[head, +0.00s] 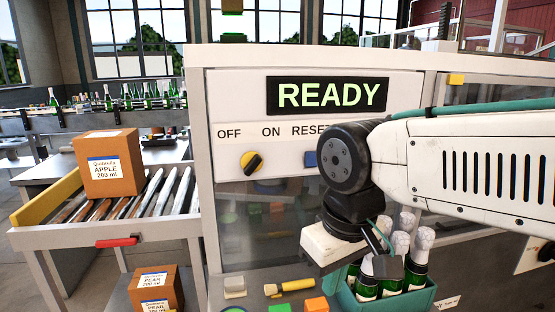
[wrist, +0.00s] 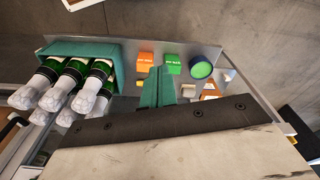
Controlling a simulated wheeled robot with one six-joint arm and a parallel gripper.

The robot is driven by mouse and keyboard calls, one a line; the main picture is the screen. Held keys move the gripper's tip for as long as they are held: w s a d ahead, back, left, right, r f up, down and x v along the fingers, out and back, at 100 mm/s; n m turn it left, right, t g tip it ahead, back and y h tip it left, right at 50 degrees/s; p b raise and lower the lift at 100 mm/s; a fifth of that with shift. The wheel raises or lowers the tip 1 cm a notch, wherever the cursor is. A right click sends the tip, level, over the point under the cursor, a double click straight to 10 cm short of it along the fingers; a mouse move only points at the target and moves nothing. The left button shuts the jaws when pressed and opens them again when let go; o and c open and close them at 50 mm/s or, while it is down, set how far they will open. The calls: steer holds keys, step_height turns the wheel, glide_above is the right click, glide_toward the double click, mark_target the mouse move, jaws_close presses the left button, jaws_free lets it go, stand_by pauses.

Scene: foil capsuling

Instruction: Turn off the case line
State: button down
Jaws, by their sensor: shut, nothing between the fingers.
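The control panel (head: 225,108) of the case line faces me in the head view, with a lit display (head: 328,96) reading READY. Below it is a yellow-and-black rotary knob (head: 251,161) under the OFF and ON labels. Its bar slants from lower left to upper right, toward ON. A blue button (head: 310,159) sits under the RESET label, partly beside my arm. My gripper (head: 380,240) is shut and empty, pointing down right of and below the knob, apart from it. In the wrist view its teal fingers (wrist: 158,78) are together above the counter items.
A teal crate (head: 420,297) of foil-topped bottles stands just under my gripper. Small blocks, including an orange one (head: 316,304), and a yellow-handled tool (head: 290,287) lie left of it. A roller conveyor (head: 150,200) at left carries an APPLE carton (head: 105,165).

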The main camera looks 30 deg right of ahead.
steer(key=shift+d, duration=0.3)
steer(key=w+a+r+h, duration=0.1)
steer(key=w+r+h, duration=0.6)
steer(key=w, duration=0.7)
steer(key=w+a+r+t+h, duration=0.3)
steer(key=w+a+r+t, duration=0.2)
steer(key=w+a+r, duration=0.4)
steer(key=w+a, duration=0.3)
steer(key=a, duration=0.1)
steer(key=shift+n+t, duration=0.3)
steer(key=shift+w, duration=0.1)
